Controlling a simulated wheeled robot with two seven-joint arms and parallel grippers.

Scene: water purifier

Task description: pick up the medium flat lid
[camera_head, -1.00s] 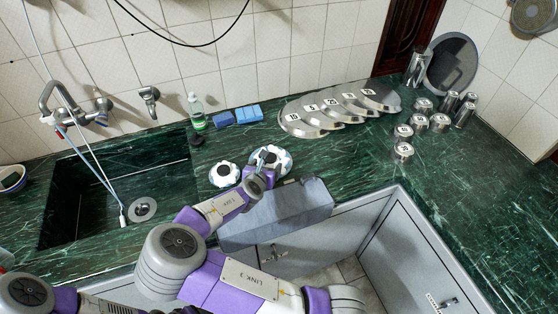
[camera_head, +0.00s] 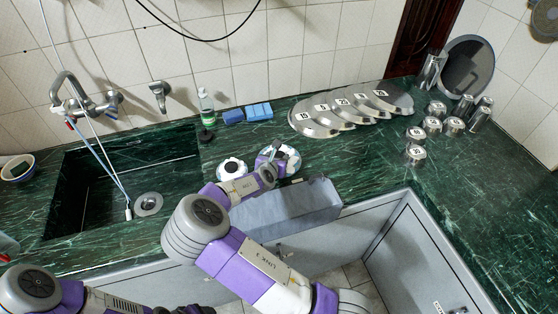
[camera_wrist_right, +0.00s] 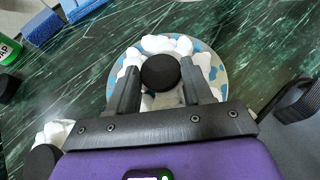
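Two round white-and-blue pieces with black knobs lie on the green counter right of the sink. The larger one (camera_head: 293,158) is under my right gripper (camera_head: 272,157); the smaller one (camera_head: 232,168) is to its left. I cannot tell for sure whether either is the medium flat lid. In the right wrist view the larger piece (camera_wrist_right: 215,68) has white lumps around a black knob (camera_wrist_right: 160,72). My right gripper (camera_wrist_right: 160,68) is open, its fingers apart on either side of this knob. My left arm shows at the lower left; its gripper is not clearly visible.
A grey box-like front (camera_head: 290,210) stands just before the pieces. Blue sponges (camera_head: 258,112) and a green-labelled bottle (camera_head: 206,105) are behind. Several metal discs with number labels (camera_head: 314,120) and metal cups (camera_head: 416,133) stand farther right. The sink (camera_head: 110,180) is at left.

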